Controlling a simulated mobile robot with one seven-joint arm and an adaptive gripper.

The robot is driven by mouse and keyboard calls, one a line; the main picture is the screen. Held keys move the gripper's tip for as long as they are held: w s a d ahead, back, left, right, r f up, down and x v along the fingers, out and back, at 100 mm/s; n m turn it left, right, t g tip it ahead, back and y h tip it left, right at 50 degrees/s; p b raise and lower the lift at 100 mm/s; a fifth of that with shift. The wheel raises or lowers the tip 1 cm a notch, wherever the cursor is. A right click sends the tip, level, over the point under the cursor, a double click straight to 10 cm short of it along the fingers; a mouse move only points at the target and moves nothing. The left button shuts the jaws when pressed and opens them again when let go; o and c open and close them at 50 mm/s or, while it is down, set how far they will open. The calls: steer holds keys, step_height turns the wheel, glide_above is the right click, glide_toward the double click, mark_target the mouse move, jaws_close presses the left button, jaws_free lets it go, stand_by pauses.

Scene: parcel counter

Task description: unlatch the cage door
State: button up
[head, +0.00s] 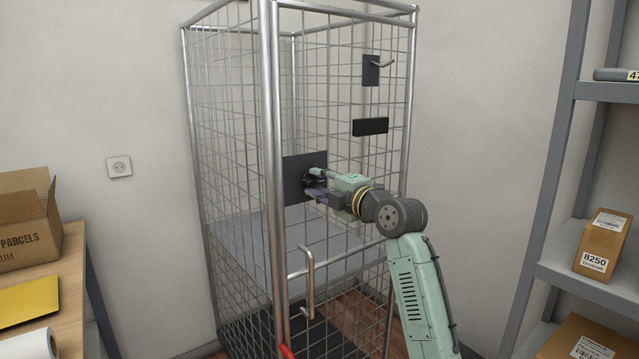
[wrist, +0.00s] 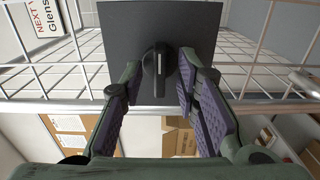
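The cage door (head: 340,235) is a wire mesh panel in a steel tube frame and looks closed. A dark square plate (head: 291,182) sits on it near the left upright. In the wrist view, the plate (wrist: 120,40) bears a black turn latch (wrist: 155,60) with a pale line along its grip. The latch is mostly hidden behind my gripper in the head view. My gripper (head: 315,183) is in front of the plate. In the wrist view, its purple-padded fingers (wrist: 158,74) are open, one on each side of the latch, with gaps visible between them and it.
A vertical bar handle (head: 308,284) is below the plate. A black block (head: 370,127) and a hook plate (head: 371,70) are higher on the cage. A table with cartons (head: 28,225) stands at left, and a grey shelf (head: 590,285) with boxes at right.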

jaws_close()
steer(key=shift+f+m, duration=0.1)
steer(key=shift+m, duration=0.2)
stand_by(0.3)
steer(key=shift+m+b, duration=0.45)
steer(key=shift+m, duration=0.75)
steer(key=m, duration=0.4)
steer(key=shift+m, duration=0.3)
steer(key=m, duration=0.5)
steer(key=shift+p, duration=0.3)
steer(key=m+p, duration=0.1)
steer(key=m, duration=0.4)
steer(key=shift+m, duration=0.3)
